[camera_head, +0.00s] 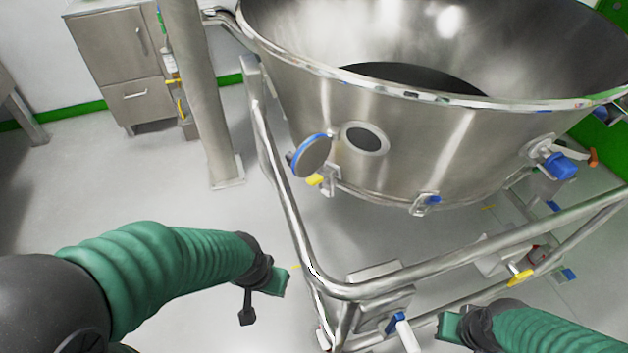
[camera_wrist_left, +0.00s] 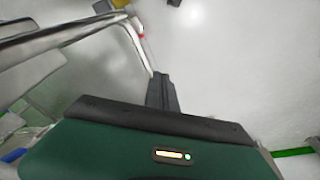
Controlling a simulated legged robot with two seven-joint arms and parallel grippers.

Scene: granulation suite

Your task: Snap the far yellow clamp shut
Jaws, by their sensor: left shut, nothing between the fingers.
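A small yellow clamp part (camera_head: 315,180) sits on the steel bowl's lower rim, just below an open round port cover with a blue edge (camera_head: 311,155). Another yellow part (camera_head: 520,277) is on the lower right frame. I cannot tell for sure which is the far clamp. My left gripper (camera_head: 280,284) is shut and empty, left of the frame's corner and well below the bowl, apart from both yellow parts. Its dark fingers show in the left wrist view (camera_wrist_left: 161,92), over bare floor. My right gripper (camera_head: 447,326) is at the bottom right; its fingers are unclear.
The large steel bowl (camera_head: 440,145) stands on a tubular frame (camera_head: 300,235). The frame's rail lies close to the right of my left gripper. A steel post (camera_head: 200,100) and a cabinet (camera_head: 118,55) stand at the back left. The floor (camera_head: 130,180) on the left is clear.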

